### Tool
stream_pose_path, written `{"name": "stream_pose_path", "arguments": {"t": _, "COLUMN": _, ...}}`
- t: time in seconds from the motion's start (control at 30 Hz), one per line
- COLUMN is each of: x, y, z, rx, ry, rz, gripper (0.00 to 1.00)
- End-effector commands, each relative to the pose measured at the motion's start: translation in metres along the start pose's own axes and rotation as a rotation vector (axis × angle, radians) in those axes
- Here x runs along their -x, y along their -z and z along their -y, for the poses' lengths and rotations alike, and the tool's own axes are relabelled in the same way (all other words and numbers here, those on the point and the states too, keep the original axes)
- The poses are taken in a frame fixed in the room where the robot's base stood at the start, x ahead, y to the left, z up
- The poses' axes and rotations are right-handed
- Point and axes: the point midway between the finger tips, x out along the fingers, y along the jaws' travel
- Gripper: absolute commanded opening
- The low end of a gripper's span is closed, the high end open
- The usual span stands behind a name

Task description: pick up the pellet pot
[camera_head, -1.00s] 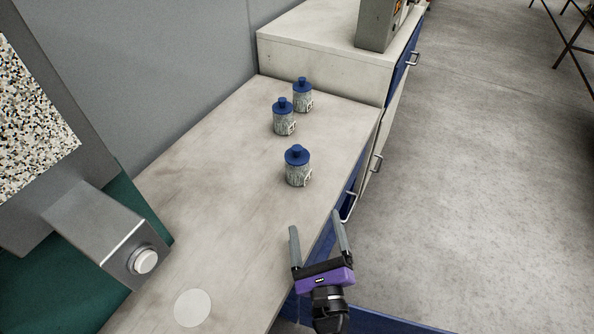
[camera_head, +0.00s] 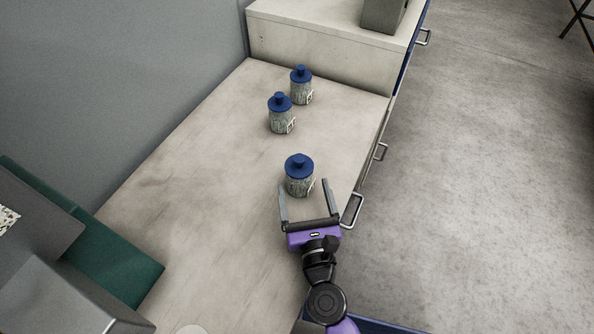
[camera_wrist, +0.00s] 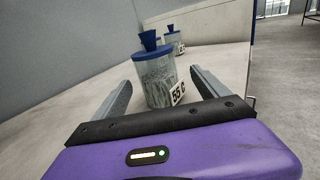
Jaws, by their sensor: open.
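The nearest pellet pot (camera_head: 299,180) stands upright on the pale worktop, a clear jar with a blue knobbed lid and grey pellets inside. In the wrist view this pot (camera_wrist: 157,78) is between the lines of my two fingers, with a label reading "55 C" or similar. My gripper (camera_head: 305,184) is open, its fingertips on either side of the pot's lower part; I cannot tell whether they touch it. Two more similar pots stand farther back, one in the middle (camera_head: 281,117) and one at the rear (camera_head: 301,88).
The worktop (camera_head: 190,190) is clear to the left of the pots. A raised cabinet (camera_head: 320,45) stands behind them. A grey wall (camera_head: 120,80) bounds the left. Drawer handles (camera_head: 351,211) stick out at the right edge. A green and grey machine (camera_head: 110,260) is at lower left.

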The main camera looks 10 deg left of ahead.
Motion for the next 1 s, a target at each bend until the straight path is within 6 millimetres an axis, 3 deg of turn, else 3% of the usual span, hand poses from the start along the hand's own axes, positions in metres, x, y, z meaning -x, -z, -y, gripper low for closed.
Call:
{"name": "stream_pose_path", "arguments": {"t": 0.6, "x": -0.07, "y": 0.003, "z": -0.004, "rx": 0.001, "ry": 0.0, "rz": 0.002, "gripper": 0.84}}
{"name": "stream_pose_path", "arguments": {"t": 0.93, "x": -0.077, "y": 0.003, "z": -0.004, "rx": 0.0, "ry": 0.0, "rz": 0.001, "gripper": 0.84}}
{"name": "stream_pose_path", "arguments": {"t": 1.0, "x": -0.076, "y": 0.003, "z": -0.004, "rx": 0.0, "ry": 0.0, "rz": 0.001, "gripper": 0.72}}
